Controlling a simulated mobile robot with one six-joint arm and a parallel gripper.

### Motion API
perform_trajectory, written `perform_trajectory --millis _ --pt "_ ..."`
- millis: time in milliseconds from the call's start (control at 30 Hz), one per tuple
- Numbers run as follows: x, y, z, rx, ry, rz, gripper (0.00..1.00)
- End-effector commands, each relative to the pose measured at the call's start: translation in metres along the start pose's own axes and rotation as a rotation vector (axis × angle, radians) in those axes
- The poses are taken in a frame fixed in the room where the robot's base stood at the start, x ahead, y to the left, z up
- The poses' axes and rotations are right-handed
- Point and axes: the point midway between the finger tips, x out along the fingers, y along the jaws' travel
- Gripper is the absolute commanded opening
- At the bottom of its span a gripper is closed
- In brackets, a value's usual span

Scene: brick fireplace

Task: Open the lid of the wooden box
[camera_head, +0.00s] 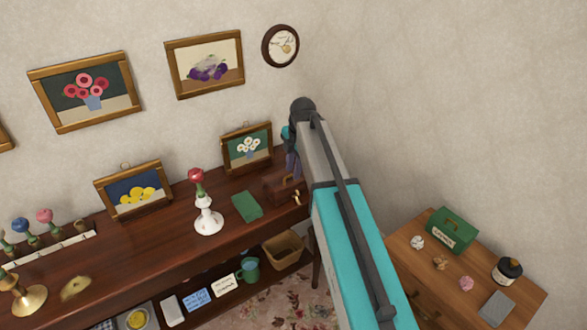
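A small dark brown wooden box (280,190) sits near the right end of the long dark wooden table, with a gold clasp (297,197) at its front right. Its lid appears shut, and my arm covers part of its right side. My arm reaches in from the lower right, and its end bends down behind the box's upper right. My gripper (292,163) is small and partly hidden by my arm, just above or behind the box. I cannot tell whether it touches the box or whether its fingers are open.
A small framed flower picture (247,147) leans behind. A wicker basket (283,248) is on the lower shelf. A side table (415,258) stands at right.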

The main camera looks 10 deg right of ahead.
Motion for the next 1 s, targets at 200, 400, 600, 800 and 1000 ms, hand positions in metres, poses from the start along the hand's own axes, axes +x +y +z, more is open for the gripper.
perform_trajectory --millis 200,400,600,800,1000 --pt "0.0053 0.0000 -0.0001 0.000 0.000 0.000 0.26" --pt "0.0052 0.0000 0.0000 0.000 0.000 0.000 0.26" --pt "0.0050 -0.0001 0.0001 0.000 0.000 0.000 0.00" --pt "0.0049 -0.0002 0.0001 0.000 0.000 0.000 0.00" --pt "0.0049 -0.0003 0.0002 0.000 0.000 0.000 0.00"
